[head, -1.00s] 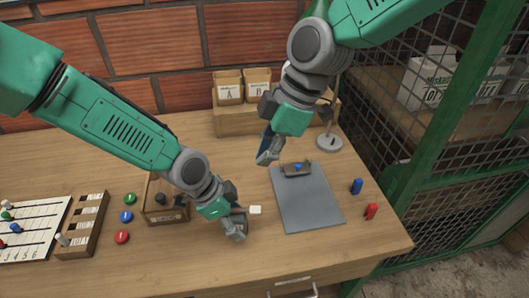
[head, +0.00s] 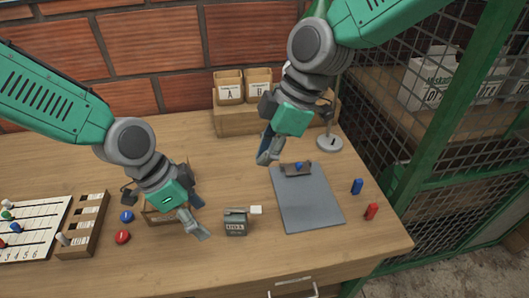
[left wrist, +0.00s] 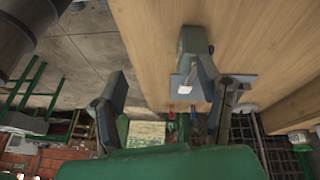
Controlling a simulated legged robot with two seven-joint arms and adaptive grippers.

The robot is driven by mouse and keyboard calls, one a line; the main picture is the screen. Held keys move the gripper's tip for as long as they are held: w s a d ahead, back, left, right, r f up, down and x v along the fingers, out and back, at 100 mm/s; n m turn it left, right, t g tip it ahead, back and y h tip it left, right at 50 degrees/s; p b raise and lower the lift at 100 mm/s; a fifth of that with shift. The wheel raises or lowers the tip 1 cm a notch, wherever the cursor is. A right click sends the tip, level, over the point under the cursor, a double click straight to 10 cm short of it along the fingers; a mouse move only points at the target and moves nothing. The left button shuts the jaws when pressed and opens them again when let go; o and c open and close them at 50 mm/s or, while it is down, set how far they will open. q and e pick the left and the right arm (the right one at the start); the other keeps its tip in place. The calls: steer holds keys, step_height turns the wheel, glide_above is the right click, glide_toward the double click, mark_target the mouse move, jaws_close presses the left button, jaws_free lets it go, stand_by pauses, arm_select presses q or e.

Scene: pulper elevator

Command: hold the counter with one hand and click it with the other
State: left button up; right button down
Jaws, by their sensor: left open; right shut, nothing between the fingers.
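The counter (head: 236,224) is a small grey-green box with a number window, standing on the table left of the clipboard. It also shows in the left wrist view (left wrist: 193,45), at the top. My left gripper (head: 199,214) is open and empty, to the left of the counter and apart from it. Its two fingers (left wrist: 165,115) are spread in the left wrist view. My right gripper (head: 267,152) is shut and empty above the table, behind and right of the counter, near the clipboard's top edge.
The grey clipboard (head: 308,202) lies to the right, with a blue peg (head: 357,186) and red peg (head: 371,211) beyond. A wooden box (head: 160,217) is partly hidden behind my left gripper. A lamp base (head: 329,143) stands at the back.

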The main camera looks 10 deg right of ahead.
arm_select(q)
steer(key=s+a+f+n+g+y, duration=0.1)
steer(key=s+a+f+n, duration=1)
steer(key=s, duration=0.7)
step_height(320, 180, down, 4)
steer(key=shift+a+f+g+y, duration=0.2)
steer(key=shift+a+g+y, duration=0.15)
steer(key=shift+a, duration=0.75)
steer(key=shift+s, duration=0.2)
